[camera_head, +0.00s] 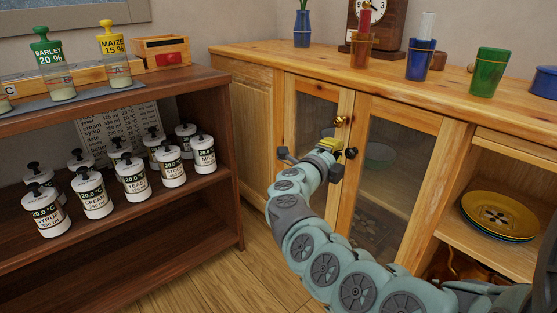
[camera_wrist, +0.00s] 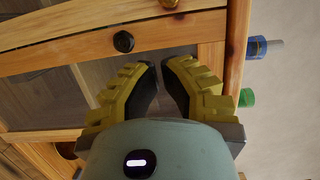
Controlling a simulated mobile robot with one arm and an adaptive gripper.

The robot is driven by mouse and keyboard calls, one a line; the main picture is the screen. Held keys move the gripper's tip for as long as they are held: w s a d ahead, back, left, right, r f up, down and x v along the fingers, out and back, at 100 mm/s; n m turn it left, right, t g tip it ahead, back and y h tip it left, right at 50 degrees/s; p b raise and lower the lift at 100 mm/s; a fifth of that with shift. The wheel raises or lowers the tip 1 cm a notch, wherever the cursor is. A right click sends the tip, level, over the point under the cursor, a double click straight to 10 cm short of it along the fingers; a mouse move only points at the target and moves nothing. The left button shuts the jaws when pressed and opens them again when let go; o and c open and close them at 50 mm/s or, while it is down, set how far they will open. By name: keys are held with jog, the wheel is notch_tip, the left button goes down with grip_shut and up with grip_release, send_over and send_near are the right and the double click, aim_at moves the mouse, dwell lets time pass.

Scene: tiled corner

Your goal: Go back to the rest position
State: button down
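My gripper (camera_head: 333,146) is at the end of my raised arm, in front of the wooden cabinet (camera_head: 393,121), near the edge where its two glazed doors meet. In the wrist view its yellow fingers with dark pads (camera_wrist: 160,70) lean toward each other with a narrow gap between the tips. Nothing shows held between them. A dark knob (camera_wrist: 123,41) lies beyond the left fingertip; in the head view it shows beside the gripper (camera_head: 351,153). A brass knob (camera_head: 341,121) is just above. Both doors look shut. Contact between gripper and cabinet cannot be told.
A brown shelf (camera_head: 225,185) at left holds several white labelled bottles (camera_head: 133,179), with green-topped (camera_head: 49,65) and yellow-topped (camera_head: 114,55) dispensers above. Cups, a vase (camera_head: 302,28) and a clock stand on the cabinet. Plates (camera_head: 498,215) sit in its open compartment. Floor (camera_head: 222,284) shows between.

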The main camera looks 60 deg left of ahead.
jog(key=shift+s, duration=1.05)
jog(key=shift+r, duration=0.1)
